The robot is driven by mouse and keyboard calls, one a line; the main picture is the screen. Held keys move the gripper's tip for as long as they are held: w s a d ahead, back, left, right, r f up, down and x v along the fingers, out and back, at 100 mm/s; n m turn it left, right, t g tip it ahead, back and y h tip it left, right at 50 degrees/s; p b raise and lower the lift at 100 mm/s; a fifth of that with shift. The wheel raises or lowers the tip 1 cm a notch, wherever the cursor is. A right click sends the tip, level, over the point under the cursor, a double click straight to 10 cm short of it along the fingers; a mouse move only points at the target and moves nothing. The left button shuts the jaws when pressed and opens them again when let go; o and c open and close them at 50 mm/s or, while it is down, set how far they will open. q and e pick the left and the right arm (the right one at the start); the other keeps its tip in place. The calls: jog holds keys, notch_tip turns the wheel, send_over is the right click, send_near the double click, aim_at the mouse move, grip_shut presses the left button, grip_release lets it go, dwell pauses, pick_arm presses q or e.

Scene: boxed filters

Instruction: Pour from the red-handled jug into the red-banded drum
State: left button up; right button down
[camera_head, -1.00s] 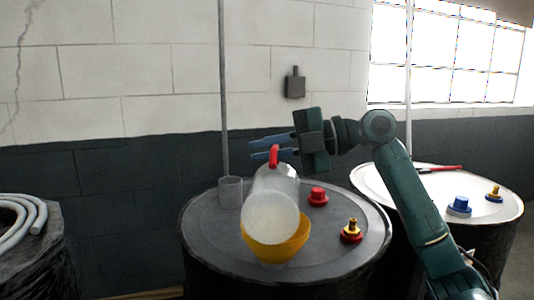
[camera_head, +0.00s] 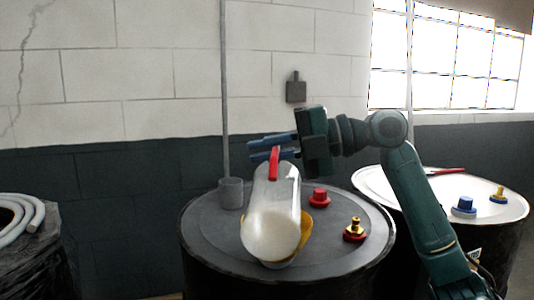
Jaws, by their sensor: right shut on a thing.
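The jug (camera_head: 272,207) is clear, has a red handle (camera_head: 274,161) and holds something whitish at its lower, near end. It is tilted over the near drum (camera_head: 220,250), which has a dark body and a grey lid; I see no red band on it. My right gripper (camera_head: 256,149) comes in from the right, its blue fingers shut on the jug's handle. A yellow funnel or bowl (camera_head: 305,238) on the lid is mostly hidden behind the jug. I cannot tell whether anything flows out. My left gripper is not in view.
A red cap (camera_head: 319,197) and a red-and-brass cap (camera_head: 354,231) are on the lid's right. A grey cup (camera_head: 231,193) stands by a thin pole (camera_head: 225,100). A white-topped drum (camera_head: 500,208) with blue and brass caps is at right. Coiled hose (camera_head: 30,215) lies at far left.

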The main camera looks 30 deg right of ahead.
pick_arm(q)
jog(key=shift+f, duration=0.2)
pick_arm(e)
jog(key=shift+s+a, duration=0.1)
jog(key=shift+s+a+n+b, duration=0.2)
jog(key=shift+s+n+b, duration=0.15)
jog(key=shift+b, duration=0.2)
jog(key=shift+s+a+n+b, duration=0.25)
jog(key=shift+s+n+b, duration=0.1)
jog(key=shift+n, duration=0.1)
jog(key=shift+s+a, duration=0.1)
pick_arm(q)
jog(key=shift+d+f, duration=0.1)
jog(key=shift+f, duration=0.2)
pick_arm(e)
jog(key=shift+s+a+r, duration=0.1)
jog(key=shift+s+a+r+n+t+h, duration=0.3)
jog(key=shift+s+a+r+n+t, duration=0.15)
jog(key=shift+s+r+n, duration=0.4)
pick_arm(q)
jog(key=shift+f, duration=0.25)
pick_arm(e)
jog(key=shift+a+n, duration=0.1)
jog(key=shift+n, duration=0.15)
